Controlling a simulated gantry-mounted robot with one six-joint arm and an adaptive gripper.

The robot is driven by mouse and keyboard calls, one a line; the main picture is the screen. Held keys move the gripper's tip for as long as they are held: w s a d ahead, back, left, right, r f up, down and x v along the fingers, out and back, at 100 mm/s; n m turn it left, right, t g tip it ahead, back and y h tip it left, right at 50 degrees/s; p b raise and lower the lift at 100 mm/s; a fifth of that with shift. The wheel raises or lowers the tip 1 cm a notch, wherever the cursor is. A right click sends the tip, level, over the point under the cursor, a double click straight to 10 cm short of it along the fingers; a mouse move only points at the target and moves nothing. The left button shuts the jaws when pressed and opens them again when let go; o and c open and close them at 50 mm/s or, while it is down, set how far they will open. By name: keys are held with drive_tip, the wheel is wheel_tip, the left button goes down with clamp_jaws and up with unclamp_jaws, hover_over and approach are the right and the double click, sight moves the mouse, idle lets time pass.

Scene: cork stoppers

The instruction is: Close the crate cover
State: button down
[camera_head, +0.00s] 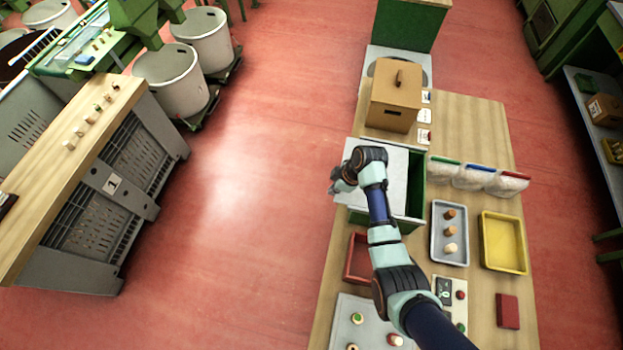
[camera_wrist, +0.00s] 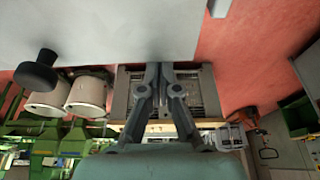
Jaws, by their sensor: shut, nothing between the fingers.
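The crate (camera_head: 416,185) is green and stands on the wooden table. Its flat pale grey cover (camera_head: 400,161) lies over most of the top, leaving a dark green open strip along the right side. In the wrist view the cover (camera_wrist: 120,22) fills the upper left, with a black knob (camera_wrist: 37,73) on it. My gripper (camera_head: 338,183) is at the cover's left edge, partly hidden by my wrist. In the wrist view my gripper (camera_wrist: 165,66) is shut and empty, its fingertips at the cover's edge. I cannot tell whether they touch it.
A cardboard box (camera_head: 396,95) stands behind the crate. Bags with coloured tops (camera_head: 473,177), a grey tray (camera_head: 438,250) with corks and a yellow tray (camera_head: 502,262) are to the right. A red tray (camera_head: 354,270) is in front. Open red floor (camera_head: 240,200) lies left.

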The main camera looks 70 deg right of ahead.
drive_tip(key=s, duration=0.2)
drive_tip(key=shift+s, duration=0.3)
drive_tip(key=shift+w, duration=0.15)
